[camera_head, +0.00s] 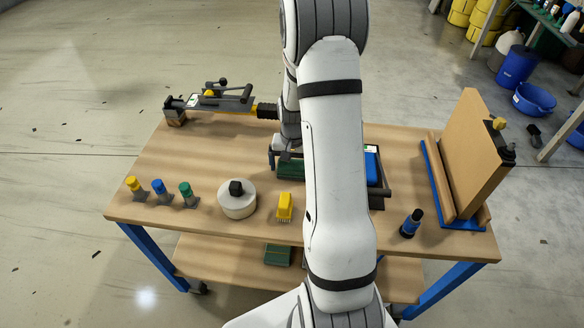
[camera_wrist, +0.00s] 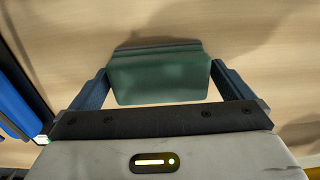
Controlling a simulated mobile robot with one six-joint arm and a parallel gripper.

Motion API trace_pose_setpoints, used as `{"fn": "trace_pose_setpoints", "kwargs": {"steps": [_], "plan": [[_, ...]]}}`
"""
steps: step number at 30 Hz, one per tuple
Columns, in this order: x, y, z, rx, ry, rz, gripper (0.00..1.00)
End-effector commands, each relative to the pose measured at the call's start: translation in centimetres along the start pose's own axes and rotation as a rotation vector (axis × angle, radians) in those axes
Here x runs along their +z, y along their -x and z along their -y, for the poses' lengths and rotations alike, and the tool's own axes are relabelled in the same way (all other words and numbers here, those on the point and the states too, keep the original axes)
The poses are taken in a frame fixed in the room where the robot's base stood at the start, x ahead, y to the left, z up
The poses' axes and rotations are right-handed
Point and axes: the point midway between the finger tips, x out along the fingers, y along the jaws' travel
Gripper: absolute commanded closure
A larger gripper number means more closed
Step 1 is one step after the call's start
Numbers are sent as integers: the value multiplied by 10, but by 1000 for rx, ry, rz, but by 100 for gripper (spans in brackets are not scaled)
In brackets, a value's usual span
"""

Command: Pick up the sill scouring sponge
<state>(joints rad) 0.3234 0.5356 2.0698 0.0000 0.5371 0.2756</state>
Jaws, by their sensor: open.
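A green block (camera_wrist: 160,77), which looks like the scouring sponge, lies on the wooden bench top in the wrist view, with a darker green strip along its far edge. My gripper (camera_wrist: 158,70) is open, with one finger on each side of the block. Small gaps appear at both sides, the right one narrower. In the head view the green block (camera_head: 291,169) is partly hidden by my arm and gripper (camera_head: 287,160). I cannot tell the exact height of the fingers above the bench.
A yellow brush (camera_head: 284,206) and a white roll (camera_head: 237,199) stand near the front edge. Several small coloured-top items stand left. A blue object (camera_head: 373,166) lies in a dark tray right of my arm. A board (camera_head: 466,150) stands upright at the right. Another green item (camera_head: 278,255) lies below.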

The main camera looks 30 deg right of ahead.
Motion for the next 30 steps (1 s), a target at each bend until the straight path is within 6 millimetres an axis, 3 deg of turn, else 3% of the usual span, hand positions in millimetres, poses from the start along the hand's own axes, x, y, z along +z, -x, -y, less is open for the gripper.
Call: {"fn": "trace_pose_setpoints", "kwargs": {"steps": [7,20,30], "plan": [[0,-1,0,0,1,-1,2],[0,-1,1,0,2,-1,36],[-1,10,1,-1,2,-5,36]]}}
